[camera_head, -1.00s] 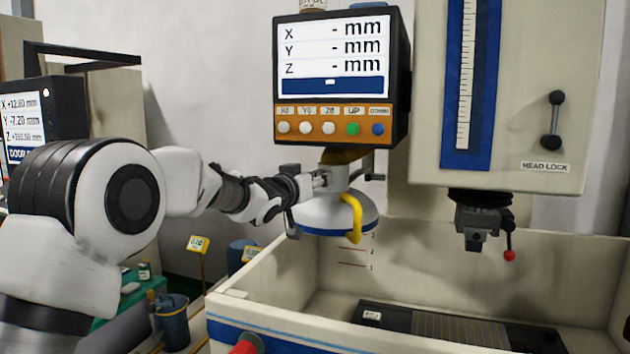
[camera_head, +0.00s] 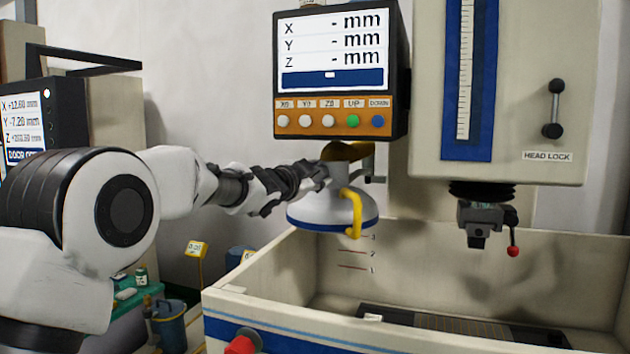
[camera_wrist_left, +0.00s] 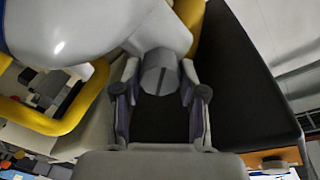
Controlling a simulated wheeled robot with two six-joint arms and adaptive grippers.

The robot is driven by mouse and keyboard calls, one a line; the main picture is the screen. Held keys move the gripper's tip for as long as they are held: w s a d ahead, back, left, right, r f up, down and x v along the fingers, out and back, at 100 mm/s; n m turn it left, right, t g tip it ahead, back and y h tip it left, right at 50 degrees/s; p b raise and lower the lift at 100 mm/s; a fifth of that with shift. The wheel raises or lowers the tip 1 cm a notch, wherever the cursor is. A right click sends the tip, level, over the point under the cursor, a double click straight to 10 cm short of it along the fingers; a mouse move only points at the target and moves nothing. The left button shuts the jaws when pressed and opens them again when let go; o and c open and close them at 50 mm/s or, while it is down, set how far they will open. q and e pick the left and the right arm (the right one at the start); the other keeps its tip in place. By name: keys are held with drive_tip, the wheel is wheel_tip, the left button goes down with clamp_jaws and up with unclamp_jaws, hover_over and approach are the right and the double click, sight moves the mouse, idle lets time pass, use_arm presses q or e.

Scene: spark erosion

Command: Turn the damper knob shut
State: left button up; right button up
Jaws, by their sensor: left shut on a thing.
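The damper knob (camera_wrist_left: 160,72) is a grey cylinder with a dark line across its face, on the neck of a white fume hood (camera_head: 310,211) with a blue rim and a yellow handle (camera_head: 353,212). In the left wrist view the dark line runs nearly up and down the picture. My left gripper (camera_head: 322,172) reaches the hood neck from the left, and its fingers (camera_wrist_left: 160,88) are shut on the knob, one on each side. In the head view the gripper hides the knob. My right gripper is in neither view.
A control panel (camera_head: 341,107) hangs just above the hood. The open machine tank (camera_head: 420,245) lies below, with a machine head (camera_head: 560,110) and a small red-tipped lever (camera_head: 512,250) to the right. The tank's red knob (camera_head: 241,345) is at its front.

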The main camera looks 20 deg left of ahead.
use_arm(q)
drive_tip(key=m+b, duration=0.1)
drive_tip(key=m, duration=0.3)
drive_tip(key=shift+r+b, duration=0.1)
drive_tip(key=shift+b, duration=0.2)
drive_tip(key=shift+r+m+b, duration=0.1)
drive_tip(key=shift+m+b, duration=0.3)
drive_tip(key=shift+m, duration=1.1)
drive_tip(key=o, duration=1.1)
drive_tip(key=shift+w, duration=0.15)
drive_tip(key=shift+o, duration=0.2)
drive_tip(key=shift+w+d+f, duration=0.15)
drive_tip(key=shift+f, duration=0.05)
drive_tip(key=v, duration=1.1)
drive_tip(key=shift+s, duration=0.35)
